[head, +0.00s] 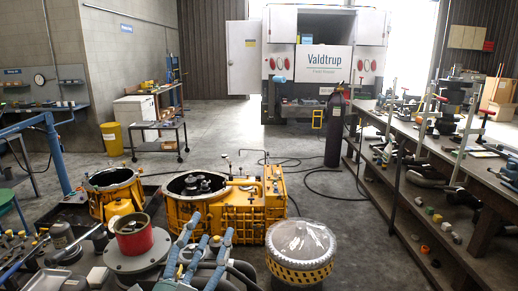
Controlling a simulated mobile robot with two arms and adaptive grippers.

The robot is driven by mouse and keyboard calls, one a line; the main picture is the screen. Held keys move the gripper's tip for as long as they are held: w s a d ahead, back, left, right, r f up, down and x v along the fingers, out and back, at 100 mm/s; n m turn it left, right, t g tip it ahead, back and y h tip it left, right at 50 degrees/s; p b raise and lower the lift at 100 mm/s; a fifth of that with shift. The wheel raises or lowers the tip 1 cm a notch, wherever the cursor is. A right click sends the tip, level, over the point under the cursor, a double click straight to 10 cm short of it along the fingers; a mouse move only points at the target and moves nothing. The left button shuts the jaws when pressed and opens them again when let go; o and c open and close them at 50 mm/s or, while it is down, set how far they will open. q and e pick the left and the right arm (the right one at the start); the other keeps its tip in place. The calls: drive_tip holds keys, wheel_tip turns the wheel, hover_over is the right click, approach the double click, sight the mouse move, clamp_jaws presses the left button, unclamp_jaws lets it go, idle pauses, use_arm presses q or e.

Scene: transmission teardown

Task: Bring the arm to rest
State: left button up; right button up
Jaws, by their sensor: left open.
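My left gripper (207,232) is at the bottom centre of the head view. Its pale blue and grey fingers point up and away, spread apart with nothing visible between them. It shows in front of the orange transmission housing (235,210), between a red-topped grey part (134,236) and a domed part with a yellow perforated rim (301,248). I cannot tell its exact height above the things below it. My right gripper is not in view.
A long workbench (440,150) crowded with tools and parts runs along the right. A second orange housing (113,190) stands at left. A dark gas cylinder (335,130) stands beside the bench. Hoses cross the floor; the grey floor (240,130) behind the housings is mostly clear.

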use_arm(q)
drive_tip(key=s+a+f+n+g+y, duration=0.2)
drive_tip(key=s+a+f+n+g, duration=0.1)
drive_tip(key=f, duration=0.5)
drive_tip(key=s+a+f+n+g+y, duration=0.1)
drive_tip(key=s+a+f+n+g, duration=0.2)
drive_tip(key=f, duration=0.4)
drive_tip(key=s+a+f+n+g+y, duration=0.2)
drive_tip(key=a+f+n+g, duration=0.15)
drive_tip(key=f, duration=0.45)
drive_tip(key=s+f+n+g, duration=0.1)
drive_tip(key=s+f+g, duration=0.3)
drive_tip(key=s+f, duration=0.45)
drive_tip(key=s+f+n+g, duration=0.2)
drive_tip(key=s+f+g, duration=0.25)
drive_tip(key=s, duration=0.75)
drive_tip(key=s+d+f+x, duration=0.1)
drive_tip(key=s+x, duration=0.2)
drive_tip(key=x, duration=0.9)
drive_tip(key=s+x, duration=0.2)
drive_tip(key=x, duration=0.9)
drive_tip(key=s+a+f+g, duration=0.1)
drive_tip(key=s+a+f, duration=0.2)
drive_tip(key=s+f, duration=1.6)
drive_tip(key=shift+m+g+h, duration=0.3)
drive_tip(key=shift+m, duration=0.15)
